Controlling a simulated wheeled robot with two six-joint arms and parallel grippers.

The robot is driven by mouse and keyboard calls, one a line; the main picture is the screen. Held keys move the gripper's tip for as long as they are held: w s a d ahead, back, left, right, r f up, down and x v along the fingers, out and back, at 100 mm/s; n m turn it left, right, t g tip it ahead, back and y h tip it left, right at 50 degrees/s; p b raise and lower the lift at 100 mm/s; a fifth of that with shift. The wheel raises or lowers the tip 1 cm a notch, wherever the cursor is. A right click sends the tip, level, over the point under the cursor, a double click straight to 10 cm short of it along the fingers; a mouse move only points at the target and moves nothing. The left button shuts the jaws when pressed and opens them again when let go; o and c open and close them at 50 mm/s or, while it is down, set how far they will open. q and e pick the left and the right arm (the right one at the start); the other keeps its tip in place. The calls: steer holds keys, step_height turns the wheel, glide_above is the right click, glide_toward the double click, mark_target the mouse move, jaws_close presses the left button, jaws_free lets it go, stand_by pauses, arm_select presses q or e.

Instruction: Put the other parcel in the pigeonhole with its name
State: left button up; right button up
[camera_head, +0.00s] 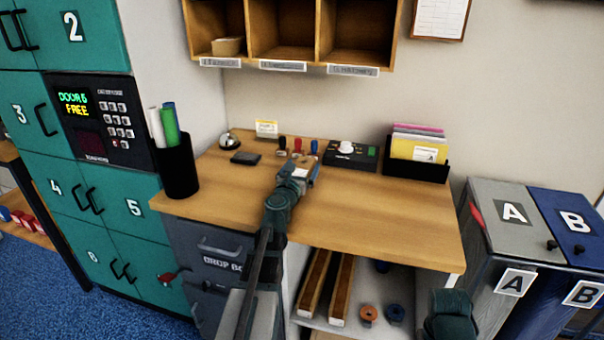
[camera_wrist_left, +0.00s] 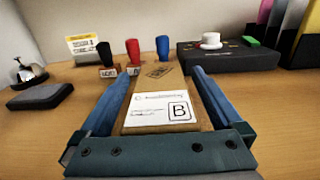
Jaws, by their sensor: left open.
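A small brown parcel (camera_wrist_left: 172,88) lies on the wooden desk, with a white label marked B on top. My left gripper (camera_wrist_left: 160,88) is open, one blue finger on each side of it; I cannot tell whether they touch it. In the head view my left gripper (camera_head: 304,172) reaches over the desk and partly hides the parcel (camera_head: 307,161). The wooden pigeonholes (camera_head: 250,30) hang on the wall above, with name tags too blurred to read. Another parcel (camera_head: 228,46) sits in the left pigeonhole; the middle and right ones look empty where visible.
Several stamps (camera_wrist_left: 133,50) stand just behind the parcel. A black device (camera_head: 350,155), a card tray (camera_head: 415,165), a pen cup (camera_head: 176,170) and a bell (camera_head: 228,141) are also on the desk (camera_head: 390,215). Its front right is clear. Bins A (camera_head: 515,235) and B (camera_head: 577,240) stand at right.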

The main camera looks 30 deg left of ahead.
arm_select(q)
jaws_close()
stand_by(0.4)
steer(key=shift+r, duration=0.2)
